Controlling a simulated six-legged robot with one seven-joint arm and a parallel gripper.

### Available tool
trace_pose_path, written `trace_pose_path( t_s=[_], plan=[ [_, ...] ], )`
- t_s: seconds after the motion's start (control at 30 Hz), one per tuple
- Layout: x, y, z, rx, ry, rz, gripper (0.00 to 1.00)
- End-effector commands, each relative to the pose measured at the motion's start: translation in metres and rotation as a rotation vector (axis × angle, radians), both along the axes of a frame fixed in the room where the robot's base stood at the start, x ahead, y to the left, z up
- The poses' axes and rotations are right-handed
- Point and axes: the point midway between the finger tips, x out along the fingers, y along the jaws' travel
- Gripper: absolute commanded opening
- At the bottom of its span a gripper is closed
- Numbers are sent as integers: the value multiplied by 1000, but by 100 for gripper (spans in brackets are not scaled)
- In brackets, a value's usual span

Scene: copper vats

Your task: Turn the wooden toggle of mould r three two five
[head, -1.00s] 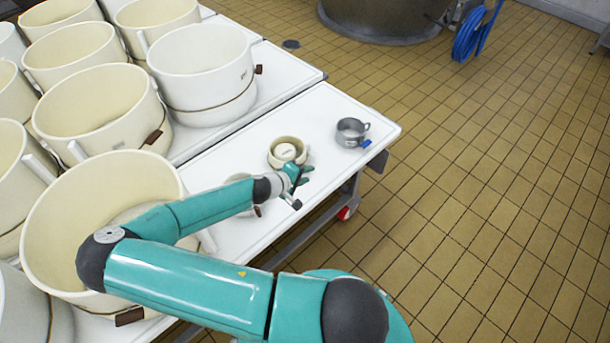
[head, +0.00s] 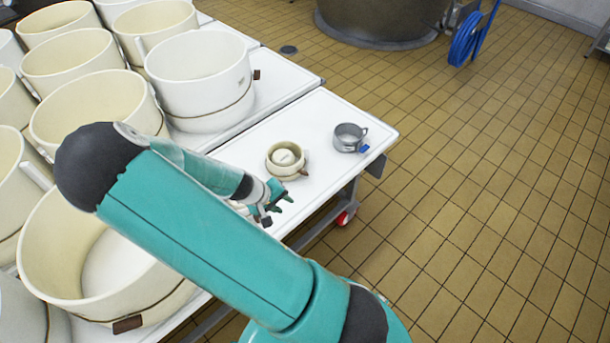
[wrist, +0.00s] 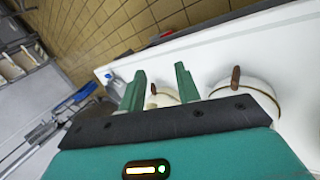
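A small cream mould (head: 285,159) stands on the white table, with a brown wooden toggle (head: 303,172) at its lower right. In the wrist view two small cream moulds show beyond my fingers: one (wrist: 166,98) partly between them, with an upright toggle (wrist: 153,89), and a nearer one (wrist: 256,91) to the right, with a brown toggle (wrist: 235,77). I cannot read any mould number, so I cannot tell which is r325. My gripper (head: 276,206) is at the table's front edge, nearer than the small mould; its fingers (wrist: 160,86) are apart and empty.
A grey metal cup (head: 349,138) with a blue tag stands near the table's far right corner. Several large cream moulds (head: 199,75) crowd the left, some with brown toggles (head: 128,324). The tiled floor (head: 480,200) at right is clear, with a vat (head: 375,22) behind.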

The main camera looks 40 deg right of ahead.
Motion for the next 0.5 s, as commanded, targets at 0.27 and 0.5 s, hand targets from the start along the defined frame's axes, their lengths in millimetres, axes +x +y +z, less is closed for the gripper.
trace_pose_path(
  t_s=[0.27, 0.5],
  plan=[
    [7, 59, 55, 238, -74, -30, 33],
    [8, 98, 120, 399, -153, 0, 33]
  ],
)
